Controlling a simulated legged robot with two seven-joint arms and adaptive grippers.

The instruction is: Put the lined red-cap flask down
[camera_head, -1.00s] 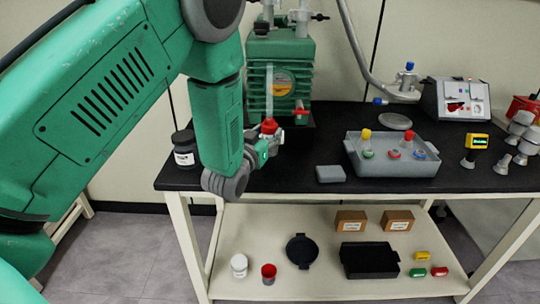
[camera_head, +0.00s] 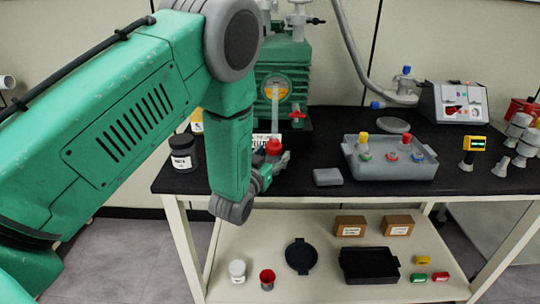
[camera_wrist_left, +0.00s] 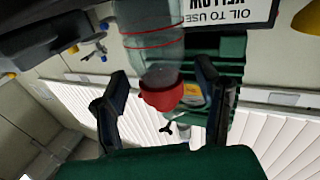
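The lined red-cap flask (camera_head: 273,148) is upright at the left part of the black bench top (camera_head: 300,192), in front of the green pump. My left gripper (camera_head: 270,172) is at it, with the fingers low around its near side. In the left wrist view the flask (camera_wrist_left: 150,50) is clear glass with thin red lines and a red cap, seen upside down. It lies between the two spread fingers (camera_wrist_left: 162,72), with a gap visible on each side of the cap. The flask's base is hidden in the head view. My right gripper is not in view.
A dark jar (camera_head: 184,155) stands left of my arm. The green pump (camera_head: 285,70) and a white sign (camera_head: 266,140) are behind the flask. A grey box (camera_head: 328,177) and a grey tray (camera_head: 392,170) with several capped flasks are to the right. Bare bench lies between.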

